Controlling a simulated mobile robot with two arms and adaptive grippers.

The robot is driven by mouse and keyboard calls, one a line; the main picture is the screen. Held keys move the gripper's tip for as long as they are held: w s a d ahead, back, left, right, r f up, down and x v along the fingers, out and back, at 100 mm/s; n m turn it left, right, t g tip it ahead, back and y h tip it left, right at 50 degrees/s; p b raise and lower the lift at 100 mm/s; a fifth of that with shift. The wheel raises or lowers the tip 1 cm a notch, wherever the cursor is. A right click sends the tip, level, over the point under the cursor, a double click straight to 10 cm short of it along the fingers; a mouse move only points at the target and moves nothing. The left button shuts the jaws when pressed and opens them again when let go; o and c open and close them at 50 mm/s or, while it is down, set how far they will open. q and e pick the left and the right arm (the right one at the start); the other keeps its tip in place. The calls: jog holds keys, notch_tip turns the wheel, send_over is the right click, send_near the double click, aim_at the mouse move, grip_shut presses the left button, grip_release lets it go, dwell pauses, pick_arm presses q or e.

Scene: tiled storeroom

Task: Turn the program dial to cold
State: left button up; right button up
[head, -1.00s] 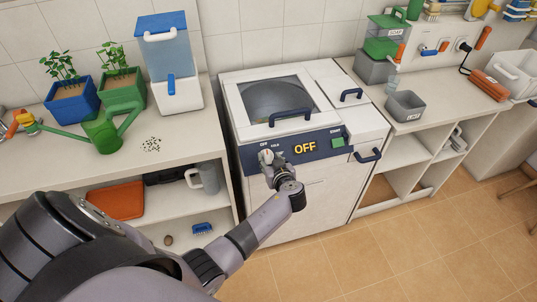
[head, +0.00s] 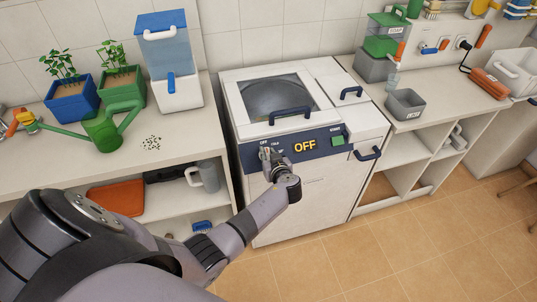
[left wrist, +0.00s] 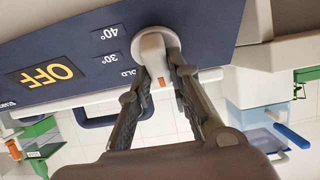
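The program dial (left wrist: 151,46) is a white knob with a raised grip and an orange mark, on the dark blue panel (head: 319,144) of the white washing machine. In the left wrist view the panel appears upside down, with 40°, 30° and a partly covered COLD beside the dial. The orange mark lies past COLD, away from 30°. The display (head: 305,146) reads OFF in yellow. My left gripper (head: 267,157) is at the dial, its two fingers (left wrist: 160,68) on either side of the grip and seemingly closed on it. My right gripper is not in view.
The machine's lid handle (head: 290,115) sticks out above the panel. A green start button (head: 338,141) is at the panel's right. On the left counter stand a watering can (head: 103,130) and potted plants. Open floor (head: 320,260) lies in front.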

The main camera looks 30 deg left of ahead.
pick_arm(q)
grip_shut()
jog(key=shift+m, duration=0.3)
jog(key=shift+m+h, duration=0.3)
jog(key=shift+m, duration=0.3)
jog(key=m+t, duration=0.1)
jog(key=m, duration=0.1)
jog(key=shift+m+h, duration=0.4)
jog(key=m+h, duration=0.1)
jog(key=m, duration=0.1)
jog(key=shift+m+p, duration=0.3)
jog(key=shift+p, duration=0.05)
jog(key=shift+m+t+h+p, duration=0.3)
jog(key=shift+m+h+p, duration=0.25)
jog(key=shift+m, duration=1.05)
